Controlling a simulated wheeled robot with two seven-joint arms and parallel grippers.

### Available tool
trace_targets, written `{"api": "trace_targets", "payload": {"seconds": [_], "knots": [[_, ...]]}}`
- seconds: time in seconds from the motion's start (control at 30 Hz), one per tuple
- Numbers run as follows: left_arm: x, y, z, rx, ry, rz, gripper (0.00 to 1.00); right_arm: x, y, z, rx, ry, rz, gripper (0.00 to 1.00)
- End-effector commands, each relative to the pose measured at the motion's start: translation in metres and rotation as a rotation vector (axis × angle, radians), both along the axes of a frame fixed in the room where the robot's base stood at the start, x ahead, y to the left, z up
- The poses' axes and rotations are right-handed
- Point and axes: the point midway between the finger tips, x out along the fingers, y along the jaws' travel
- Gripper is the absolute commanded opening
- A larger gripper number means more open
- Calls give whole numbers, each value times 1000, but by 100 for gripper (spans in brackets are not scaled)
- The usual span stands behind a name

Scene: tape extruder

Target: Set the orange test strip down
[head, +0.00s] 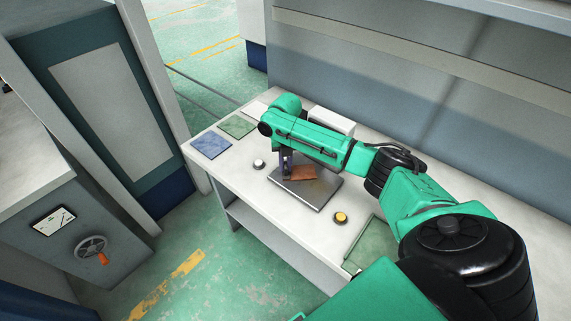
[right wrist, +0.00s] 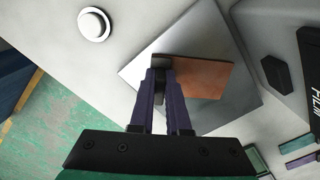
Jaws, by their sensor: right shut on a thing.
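The orange test strip (head: 301,174) is a flat orange-brown piece over the grey metal plate (head: 318,190) on the white table. It also shows in the right wrist view (right wrist: 205,79), at or just above the plate; I cannot tell whether it touches. My right gripper (head: 286,172) is shut on the strip's left end, where a dark block-like part (right wrist: 160,72) sits between the fingers. In the right wrist view, the two purple fingers of the right gripper (right wrist: 161,80) reach over the plate. My left gripper is not in view.
A white button (head: 259,164) and a yellow button (head: 340,217) flank the plate. Blue (head: 211,145) and green (head: 237,126) mats lie at the table's left end, another green mat (head: 371,244) at the right. A white box (head: 332,121) stands behind my arm.

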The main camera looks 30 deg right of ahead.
Motion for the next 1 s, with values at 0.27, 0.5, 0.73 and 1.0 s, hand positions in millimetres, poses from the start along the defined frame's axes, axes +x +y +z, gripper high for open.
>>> {"api": "trace_targets", "payload": {"seconds": [0.27, 0.5, 0.73, 1.0], "knots": [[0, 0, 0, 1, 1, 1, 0, 0, 0, -1, 0, 0, 0, 44], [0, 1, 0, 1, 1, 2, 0, 1, 0, 6, 1, -2, 1, 44], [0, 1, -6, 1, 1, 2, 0, 2, 0, 59, 1, -7, 1, 44], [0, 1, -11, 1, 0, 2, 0, 1, 0, 116, 1, -2, -1, 44]]}}
